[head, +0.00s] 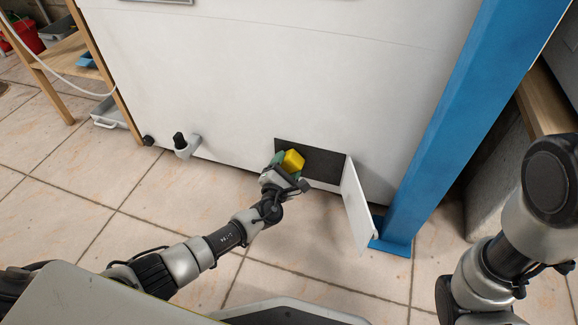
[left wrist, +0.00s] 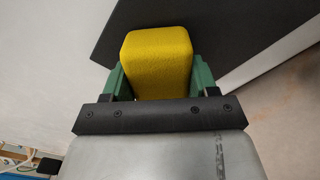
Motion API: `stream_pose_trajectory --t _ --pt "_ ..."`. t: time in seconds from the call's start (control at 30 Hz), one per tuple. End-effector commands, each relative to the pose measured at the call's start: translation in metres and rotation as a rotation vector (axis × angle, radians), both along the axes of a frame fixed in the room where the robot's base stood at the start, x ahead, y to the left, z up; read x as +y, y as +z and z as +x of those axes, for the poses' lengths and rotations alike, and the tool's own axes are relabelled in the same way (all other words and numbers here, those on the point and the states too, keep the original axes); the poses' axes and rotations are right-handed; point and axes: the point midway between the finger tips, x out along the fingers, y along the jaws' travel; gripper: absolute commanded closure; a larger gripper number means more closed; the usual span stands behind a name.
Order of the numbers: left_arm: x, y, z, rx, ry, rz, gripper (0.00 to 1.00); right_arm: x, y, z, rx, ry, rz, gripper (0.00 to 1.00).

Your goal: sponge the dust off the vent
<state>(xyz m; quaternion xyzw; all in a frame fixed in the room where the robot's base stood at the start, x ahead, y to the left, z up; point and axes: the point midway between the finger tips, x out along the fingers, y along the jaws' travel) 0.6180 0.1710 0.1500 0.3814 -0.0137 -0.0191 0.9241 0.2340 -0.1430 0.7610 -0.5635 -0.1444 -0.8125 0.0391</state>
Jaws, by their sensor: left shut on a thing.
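The yellow sponge (head: 293,161) is between the green fingers of my left gripper (head: 286,166), which is shut on it. In the left wrist view the sponge (left wrist: 157,62) sits squarely between the fingers, against the dark vent (left wrist: 220,30). The vent (head: 325,168) is a dark rectangle low on the white panel, and the sponge covers part of its left side. I cannot tell whether the sponge touches the vent. Dust on it is too small to make out. A white flap (head: 356,207) stands open at the vent's right. My right gripper is out of view.
A blue post (head: 455,110) rises right of the flap. The white panel (head: 270,70) carries a grey fitting with a black knob (head: 186,145) low on the left. A wooden shelf (head: 62,55) stands at the far left. The tiled floor (head: 180,205) in front is clear.

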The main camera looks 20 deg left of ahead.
Motion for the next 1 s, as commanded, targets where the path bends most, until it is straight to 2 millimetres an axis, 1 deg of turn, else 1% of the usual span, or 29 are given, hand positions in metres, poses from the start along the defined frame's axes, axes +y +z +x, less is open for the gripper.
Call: stream_pose_trajectory --t 0.03,0.17,0.5,0.77,1.0 --pt "0.0 0.007 0.001 -0.005 -0.001 0.001 0.71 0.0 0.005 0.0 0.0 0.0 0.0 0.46" --pt "-0.004 0.006 0.0 -0.004 -0.001 0.0 0.71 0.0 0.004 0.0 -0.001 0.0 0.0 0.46" --pt "-0.031 0.004 -0.003 -0.001 -0.003 -0.001 0.71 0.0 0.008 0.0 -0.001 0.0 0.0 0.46" --pt "-0.04 0.004 -0.003 -0.001 -0.004 -0.001 0.71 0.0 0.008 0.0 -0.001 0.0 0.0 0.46" --pt "-0.06 0.003 -0.002 -0.001 -0.002 -0.001 0.71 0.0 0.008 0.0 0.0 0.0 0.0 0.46"
